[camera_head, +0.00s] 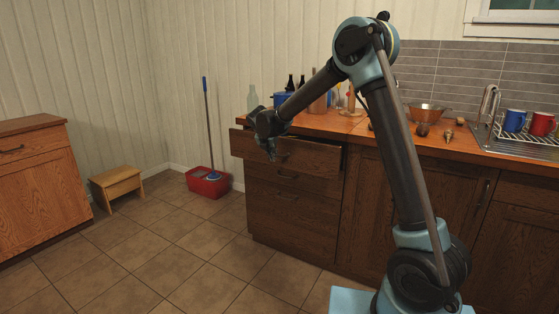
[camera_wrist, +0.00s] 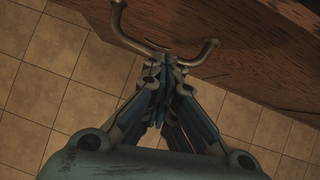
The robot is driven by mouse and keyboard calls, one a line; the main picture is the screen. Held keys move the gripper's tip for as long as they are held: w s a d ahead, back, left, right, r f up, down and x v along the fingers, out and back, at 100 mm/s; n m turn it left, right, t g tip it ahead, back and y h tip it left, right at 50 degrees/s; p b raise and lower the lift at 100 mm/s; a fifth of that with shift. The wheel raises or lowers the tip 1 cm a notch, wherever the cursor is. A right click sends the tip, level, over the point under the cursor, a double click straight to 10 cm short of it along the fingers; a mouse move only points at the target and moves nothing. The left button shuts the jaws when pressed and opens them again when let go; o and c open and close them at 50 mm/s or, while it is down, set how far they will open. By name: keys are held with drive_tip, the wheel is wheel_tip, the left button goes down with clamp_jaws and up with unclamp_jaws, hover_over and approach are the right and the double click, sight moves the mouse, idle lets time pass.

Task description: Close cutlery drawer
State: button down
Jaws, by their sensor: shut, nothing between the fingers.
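The cutlery drawer (camera_head: 318,160) is the top drawer of the dark wooden cabinet left of centre in the head view. It stands partly pulled out from the cabinet. My gripper (camera_head: 271,155) is in front of the left part of its front, pointing down. In the wrist view the drawer front (camera_wrist: 255,60) crosses the top right, with its curved metal handle (camera_wrist: 206,51). My gripper (camera_wrist: 165,62) is shut and empty, with its fingertips at the middle of the handle. I cannot tell whether they touch it. The drawer's contents are hidden.
The lower drawers (camera_head: 290,205) look shut. A red bucket with a mop (camera_head: 208,184) and a wooden stool (camera_head: 117,184) stand at the left wall. Another cabinet (camera_head: 40,185) is at far left. The tiled floor (camera_head: 170,260) between them is clear.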

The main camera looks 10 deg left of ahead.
sight(285, 147)
drive_tip(key=w+d, duration=0.1)
drive_tip(key=w, duration=0.2)
drive_tip(key=w+d, duration=0.1)
drive_tip(key=w, duration=0.3)
drive_tip(key=w+d, duration=0.1)
drive_tip(key=w, duration=0.2)
drive_tip(key=shift+w+d, duration=0.15)
drive_tip(key=shift+w, duration=0.05)
